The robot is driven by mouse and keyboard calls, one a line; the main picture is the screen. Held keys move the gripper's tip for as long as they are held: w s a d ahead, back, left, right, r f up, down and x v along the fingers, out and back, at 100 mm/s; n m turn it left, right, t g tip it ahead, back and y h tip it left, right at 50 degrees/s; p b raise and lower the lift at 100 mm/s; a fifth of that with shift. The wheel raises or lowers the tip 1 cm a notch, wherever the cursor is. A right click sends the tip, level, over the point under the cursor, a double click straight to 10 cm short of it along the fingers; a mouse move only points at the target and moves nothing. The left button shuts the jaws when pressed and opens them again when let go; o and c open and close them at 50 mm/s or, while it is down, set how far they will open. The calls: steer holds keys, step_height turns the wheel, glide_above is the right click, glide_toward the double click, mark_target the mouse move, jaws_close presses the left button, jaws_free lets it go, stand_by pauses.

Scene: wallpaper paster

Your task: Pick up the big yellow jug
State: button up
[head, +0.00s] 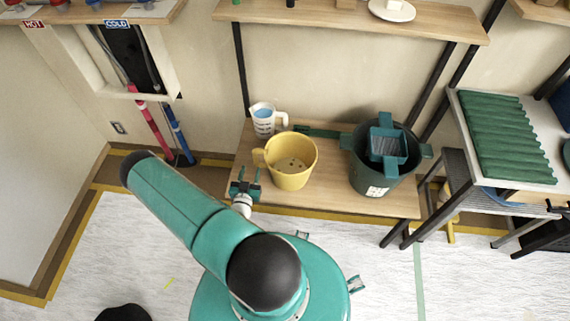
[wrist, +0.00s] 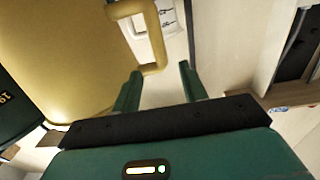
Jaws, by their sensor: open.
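The big yellow jug (head: 291,163) stands upright on the low wooden shelf in the head view, its handle on its left side. Some dark spots show inside it. In the wrist view the jug (wrist: 60,60) fills the upper left, with its handle (wrist: 150,40) at the top middle. My gripper (head: 245,184) is left of the jug, at the shelf's left end. In the wrist view my gripper (wrist: 160,88) is open, its two fingers apart with nothing held between them. The handle's lower end lies just beyond the fingertips, near the left finger.
A white measuring jug (head: 265,120) stands behind the yellow jug. A dark green bucket (head: 366,180) with a teal grid tray (head: 388,146) stands to the right. The low shelf (head: 330,200) has bare room in front. An upper shelf (head: 440,27) hangs above. Red and blue pipes (head: 178,133) run at the left.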

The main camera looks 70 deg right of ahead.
mark_target(254, 156)
steer(key=d, duration=0.6)
steer(key=w+d, duration=0.1)
steer(key=d, duration=0.2)
steer(key=shift+w+r, duration=0.1)
steer(key=shift+r, duration=0.05)
jaws_close()
